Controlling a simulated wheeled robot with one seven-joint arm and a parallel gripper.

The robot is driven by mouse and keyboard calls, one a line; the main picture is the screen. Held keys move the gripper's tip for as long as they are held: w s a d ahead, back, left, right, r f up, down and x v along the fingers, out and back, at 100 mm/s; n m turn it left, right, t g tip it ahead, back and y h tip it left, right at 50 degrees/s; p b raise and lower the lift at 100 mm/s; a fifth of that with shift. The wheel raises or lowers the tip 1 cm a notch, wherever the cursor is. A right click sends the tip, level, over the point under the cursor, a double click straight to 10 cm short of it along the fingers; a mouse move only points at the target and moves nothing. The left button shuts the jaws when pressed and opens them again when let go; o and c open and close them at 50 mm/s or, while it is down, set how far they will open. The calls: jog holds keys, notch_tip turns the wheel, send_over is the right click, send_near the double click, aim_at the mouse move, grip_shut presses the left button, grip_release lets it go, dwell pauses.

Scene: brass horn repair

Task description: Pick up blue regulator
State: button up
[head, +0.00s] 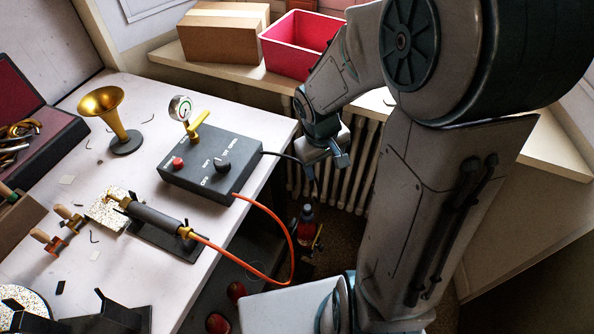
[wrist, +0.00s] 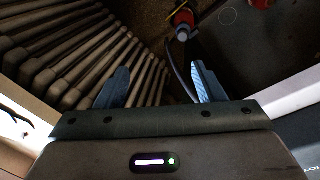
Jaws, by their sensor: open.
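A small red bottle-like object (head: 306,228) stands low in the shadow below the table's right edge. A small blue piece (head: 307,211) shows at its top; it could be the blue regulator, but it is too small and dark to be sure. In the wrist view the red object (wrist: 183,17) is at the top, with a bluish end (wrist: 183,33) facing me. My gripper (head: 323,162) is open and empty above it, past the table edge. In the wrist view my two blue fingers (wrist: 160,88) are spread apart, and the blue piece lies beyond them, not between them.
The white table (head: 75,190) carries a dark control box (head: 211,160) with a gauge (head: 181,108), a torch (head: 155,218) and a brass horn (head: 108,108). An orange hose (head: 291,255) loops off the edge. A radiator (head: 345,175) stands behind my gripper. A dark cable hangs near my fingers.

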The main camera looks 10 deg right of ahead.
aim_at(307, 213)
jog(key=w+f+b, duration=0.1)
jog(key=f, duration=0.6)
jog(key=w+a+f+n+y+b, duration=0.1)
jog(key=f+b, duration=0.1)
jog(key=f, duration=0.6)
jog(key=w+a+f+n+b, duration=0.1)
jog(key=w+f, duration=0.1)
jog(key=f, duration=0.5)
jog(key=shift+f+g+y, duration=0.2)
jog(key=shift+g+y, duration=0.1)
jog(key=shift+g, duration=0.1)
jog(key=shift+s+a+f+b, duration=0.15)
jog(key=shift+f+b, duration=0.35)
jog(key=shift+f, duration=1)
jog(key=shift+s+a+f+b, duration=0.15)
jog(key=shift+f+b, duration=0.35)
jog(key=shift+f, duration=0.95)
jog(key=shift+d, duration=0.1)
jog(key=shift+c, duration=0.3)
jog(key=c, duration=1.2)
jog(key=shift+r, duration=0.15)
